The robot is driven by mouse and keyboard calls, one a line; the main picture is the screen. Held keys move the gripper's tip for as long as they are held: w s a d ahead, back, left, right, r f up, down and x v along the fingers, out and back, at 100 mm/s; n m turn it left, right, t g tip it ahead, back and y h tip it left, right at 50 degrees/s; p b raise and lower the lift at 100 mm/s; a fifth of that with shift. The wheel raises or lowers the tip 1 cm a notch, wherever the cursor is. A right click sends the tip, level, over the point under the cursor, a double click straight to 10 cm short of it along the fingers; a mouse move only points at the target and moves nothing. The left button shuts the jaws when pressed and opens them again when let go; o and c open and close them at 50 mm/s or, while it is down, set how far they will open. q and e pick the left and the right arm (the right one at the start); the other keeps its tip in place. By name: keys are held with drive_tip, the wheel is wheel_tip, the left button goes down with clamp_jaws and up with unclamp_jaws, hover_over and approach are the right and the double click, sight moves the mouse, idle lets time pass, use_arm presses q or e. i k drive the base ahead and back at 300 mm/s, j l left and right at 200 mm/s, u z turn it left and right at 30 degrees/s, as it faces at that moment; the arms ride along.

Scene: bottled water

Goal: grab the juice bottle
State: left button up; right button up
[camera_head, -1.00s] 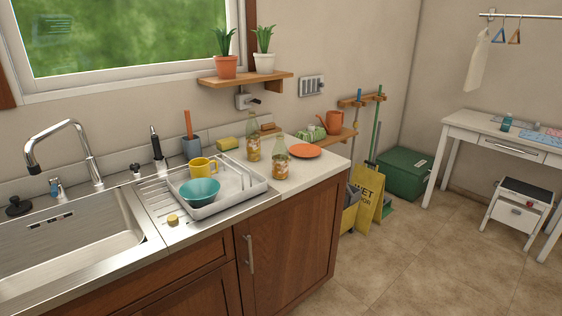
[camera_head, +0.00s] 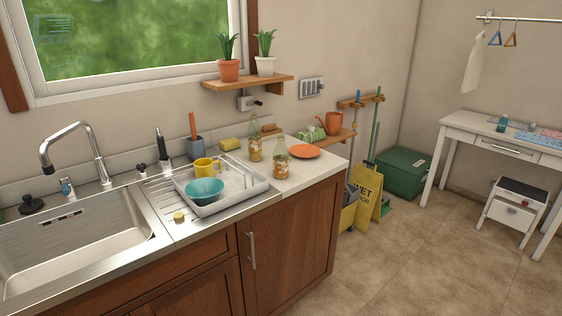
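Two similar glass bottles with orange-brown lower parts stand upright on the counter, right of the dish rack. The nearer bottle (camera_head: 281,160) is beside the orange plate. The farther bottle (camera_head: 255,143) is just behind it to the left, near the wall. I cannot tell from the labels which one is the juice bottle. Neither of my grippers shows in the head view.
The dish rack (camera_head: 248,191) holds a teal bowl (camera_head: 204,191) and a yellow mug (camera_head: 207,167). An orange plate (camera_head: 305,152) lies right of the bottles. The sink (camera_head: 75,250) is at left. A yellow wet-floor sign (camera_head: 368,195) stands past the counter; the floor (camera_head: 420,255) at right is clear.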

sight(280, 153)
drive_tip(key=i+z, duration=0.3)
drive_tip(key=i, duration=0.25)
drive_tip(key=i+j+z, duration=0.1)
drive_tip(key=i+z, duration=0.2)
drive_tip(key=i, duration=0.2)
drive_tip(key=i+j+z, duration=0.3)
drive_tip(key=i, duration=0.2)
